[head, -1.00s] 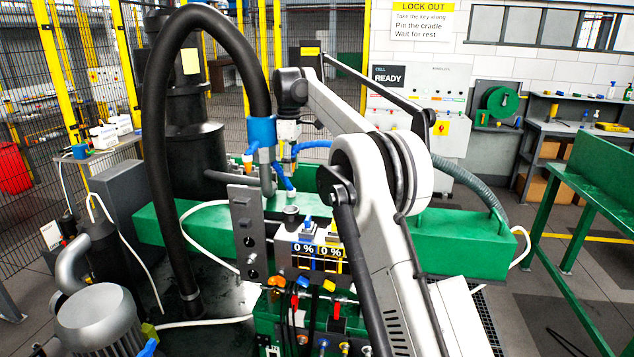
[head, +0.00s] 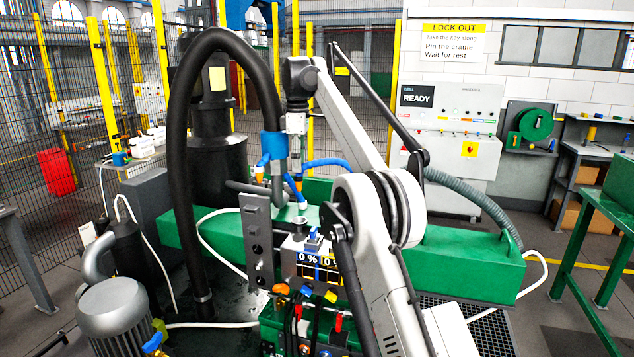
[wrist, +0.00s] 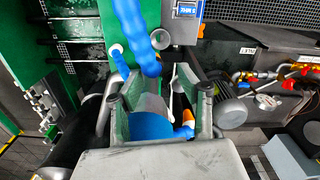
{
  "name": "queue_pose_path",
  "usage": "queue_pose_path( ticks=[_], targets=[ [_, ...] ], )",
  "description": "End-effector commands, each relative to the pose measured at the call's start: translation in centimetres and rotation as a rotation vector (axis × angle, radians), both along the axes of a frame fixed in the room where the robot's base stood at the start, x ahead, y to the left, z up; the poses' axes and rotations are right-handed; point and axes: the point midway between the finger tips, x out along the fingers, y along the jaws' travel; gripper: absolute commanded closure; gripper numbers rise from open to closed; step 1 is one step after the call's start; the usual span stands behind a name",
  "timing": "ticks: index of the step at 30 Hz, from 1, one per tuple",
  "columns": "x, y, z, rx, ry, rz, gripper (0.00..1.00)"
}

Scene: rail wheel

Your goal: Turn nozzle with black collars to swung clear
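A blue jointed hose nozzle (wrist: 136,32) runs down from the top in the wrist view, with a second blue piece (wrist: 118,62) beside it. In the head view, blue hose (head: 292,186) curves below my gripper (head: 298,165). My gripper's fingers stand apart in the wrist view (wrist: 160,98). Blue and orange parts show between them; contact is unclear.
A thick black hose (head: 180,150) arches close left of my gripper. A green beam (head: 460,265) crosses behind my arm. A grey plate (head: 257,240) and a panel with 0 % displays (head: 312,258) stand below. A motor (head: 115,312) is at lower left.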

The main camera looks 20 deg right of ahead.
Motion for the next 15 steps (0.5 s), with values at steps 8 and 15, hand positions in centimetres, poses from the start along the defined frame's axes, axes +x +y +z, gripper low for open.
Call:
queue_pose_path(
  ticks=[8, 15],
  targets=[
    [0.0, 0.0, 4.2, 0.000, 0.000, 0.000, 0.64],
    [-0.1, 0.1, 6.8, 0.000, 0.000, 0.000, 0.64]
  ],
)
